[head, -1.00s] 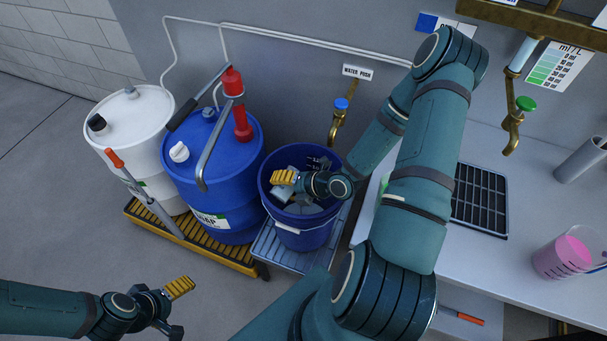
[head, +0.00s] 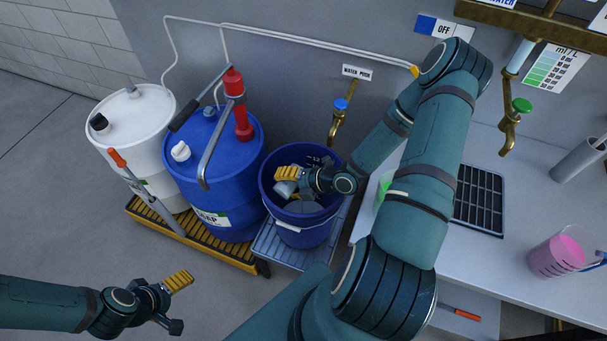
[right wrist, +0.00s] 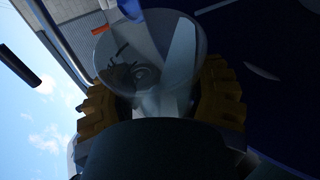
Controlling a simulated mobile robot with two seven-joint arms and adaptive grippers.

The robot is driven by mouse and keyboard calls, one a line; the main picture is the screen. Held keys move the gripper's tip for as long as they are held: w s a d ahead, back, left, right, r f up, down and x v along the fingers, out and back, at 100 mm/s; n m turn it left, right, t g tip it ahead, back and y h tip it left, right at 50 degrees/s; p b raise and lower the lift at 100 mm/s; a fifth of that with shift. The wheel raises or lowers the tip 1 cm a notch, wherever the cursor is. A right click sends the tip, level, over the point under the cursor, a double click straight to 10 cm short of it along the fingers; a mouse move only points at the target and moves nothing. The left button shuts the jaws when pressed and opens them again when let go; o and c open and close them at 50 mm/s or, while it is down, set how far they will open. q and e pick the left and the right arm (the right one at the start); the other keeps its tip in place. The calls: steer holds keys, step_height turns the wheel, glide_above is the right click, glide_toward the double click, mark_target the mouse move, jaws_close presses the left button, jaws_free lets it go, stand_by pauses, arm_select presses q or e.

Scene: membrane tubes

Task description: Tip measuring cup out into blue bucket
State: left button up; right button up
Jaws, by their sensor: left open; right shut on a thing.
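The blue bucket (head: 305,232) stands on a grey slatted step between the blue drum and the bench. My right gripper (head: 287,174) is over the bucket's open mouth, shut on a clear measuring cup (head: 285,189). In the right wrist view, the clear cup (right wrist: 160,60) is between the yellow finger pads and looks tilted. The gripper hides part of the cup in the head view, and I cannot tell whether liquid is in it. My left gripper (head: 180,302) is open and empty above the floor at lower left.
A blue drum (head: 232,150) with a red-handled pump and a white drum (head: 125,110) stand left of the bucket on a yellow-edged platform. A brass tap (head: 338,120) is behind the bucket. A jug of pink liquid (head: 556,258) stands on the bench at right. The floor at left is clear.

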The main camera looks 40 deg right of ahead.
steer(key=shift+d+r+m+y+p, duration=0.15)
steer(key=shift+r+m+y+p, duration=0.2)
steer(key=shift+r+m+y, duration=0.05)
stand_by(0.5)
steer(key=shift+d+r+y, duration=0.15)
steer(key=shift+y, duration=0.15)
steer(key=shift+w+d+r+m+y, duration=0.2)
steer(key=shift+r+m+y, duration=0.15)
steer(key=shift+m+y, duration=0.3)
steer(key=shift+s+a+f+n+h, duration=0.15)
steer(key=shift+a+f+n+h, duration=0.15)
steer(key=shift+h, duration=0.25)
steer(key=shift+a+f+n+h+b, duration=0.2)
steer(key=shift+f+n+h+b, duration=0.35)
steer(key=shift+n+h, duration=0.25)
steer(key=shift+f, duration=0.15)
